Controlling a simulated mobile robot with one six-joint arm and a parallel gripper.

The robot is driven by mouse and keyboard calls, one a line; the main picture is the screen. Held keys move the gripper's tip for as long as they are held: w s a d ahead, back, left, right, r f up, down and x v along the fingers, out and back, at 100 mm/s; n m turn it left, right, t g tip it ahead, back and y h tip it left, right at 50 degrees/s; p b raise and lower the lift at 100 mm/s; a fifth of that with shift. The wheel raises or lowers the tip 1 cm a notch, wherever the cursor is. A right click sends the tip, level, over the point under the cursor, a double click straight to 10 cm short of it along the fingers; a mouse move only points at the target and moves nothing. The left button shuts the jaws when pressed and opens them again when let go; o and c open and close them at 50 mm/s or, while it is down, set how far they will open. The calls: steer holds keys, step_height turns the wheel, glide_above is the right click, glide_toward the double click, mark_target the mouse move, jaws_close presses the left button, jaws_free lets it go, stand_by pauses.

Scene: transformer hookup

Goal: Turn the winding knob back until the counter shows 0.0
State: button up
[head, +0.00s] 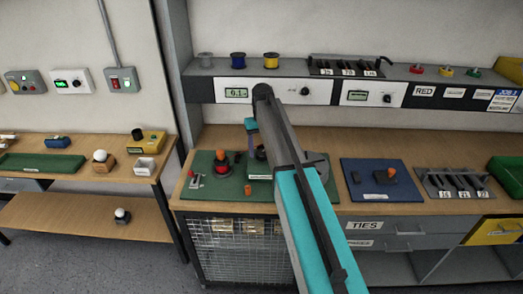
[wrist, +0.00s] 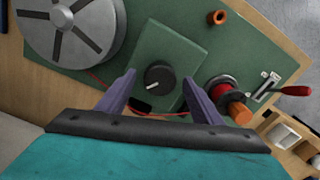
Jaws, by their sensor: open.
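The winding knob (wrist: 158,77) is a black round knob with a white pointer line, on a green box (wrist: 180,55) in the wrist view. My gripper (wrist: 159,76) is open, with one purple finger on each side of the knob and a gap visible on both sides. I cannot tell the fingers' height over it. In the head view my gripper (head: 256,155) points down at the green mat, and my arm hides the knob. The counter (head: 236,92) is a small lit display on the shelf panel; it seems to read 0.1, with small digits.
A grey slotted disc (wrist: 75,30) lies left of the knob box in the wrist view. A blue mat (head: 382,180) lies further right on the bench.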

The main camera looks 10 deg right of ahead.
steer(key=c, duration=1.1)
steer(key=shift+o, duration=0.2)
steer(key=shift+n, duration=0.4)
steer(key=shift+n+b, duration=0.4)
steer(key=shift+n, duration=0.7)
steer(key=shift+n+b, duration=0.3)
steer(key=shift+n, duration=1.6)
